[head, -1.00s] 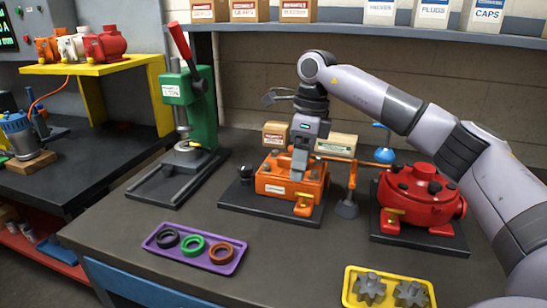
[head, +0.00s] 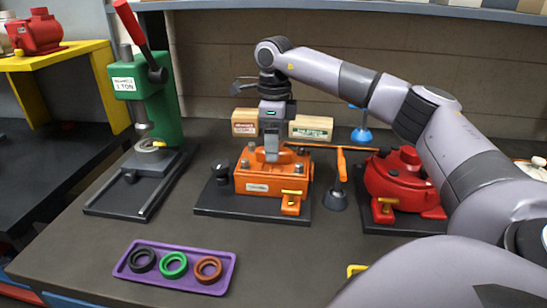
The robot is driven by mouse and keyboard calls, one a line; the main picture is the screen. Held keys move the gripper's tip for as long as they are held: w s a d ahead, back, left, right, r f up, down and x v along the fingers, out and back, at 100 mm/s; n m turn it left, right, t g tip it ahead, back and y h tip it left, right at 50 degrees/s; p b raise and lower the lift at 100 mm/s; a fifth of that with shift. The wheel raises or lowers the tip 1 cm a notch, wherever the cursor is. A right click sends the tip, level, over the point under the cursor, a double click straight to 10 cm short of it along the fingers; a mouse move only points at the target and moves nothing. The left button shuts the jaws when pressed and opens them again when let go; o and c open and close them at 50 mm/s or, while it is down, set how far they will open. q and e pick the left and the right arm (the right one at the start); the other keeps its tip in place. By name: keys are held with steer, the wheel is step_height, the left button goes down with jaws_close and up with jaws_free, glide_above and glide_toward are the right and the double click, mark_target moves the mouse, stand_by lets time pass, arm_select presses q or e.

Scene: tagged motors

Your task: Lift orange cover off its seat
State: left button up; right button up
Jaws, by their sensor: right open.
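The orange cover (head: 245,166) sits level on top of the orange pump body (head: 258,186), which stands on a black base plate at the middle of the bench. Dark bolt heads show on its top. My right gripper (head: 271,158) points straight down over the cover's middle, its fingers open at the orange handle there. The fingers hide most of the handle, and I cannot tell whether they touch it. My left gripper is not in view.
A red pump (head: 403,185) stands to the right, with a grey-based orange stand (head: 338,185) between. A green press (head: 155,95) stands left. A purple tray (head: 228,284) with three rings lies in front. Small boxes (head: 311,127) stand behind.

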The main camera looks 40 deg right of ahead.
steer(key=shift+f, duration=0.55)
jaws_close()
steer(key=shift+w+r, duration=0.1)
steer(key=shift+r, duration=0.8)
step_height(320, 180, up, 10)
steer(key=shift+f, duration=0.2)
step_height(320, 180, up, 12)
steer(key=p, duration=0.5)
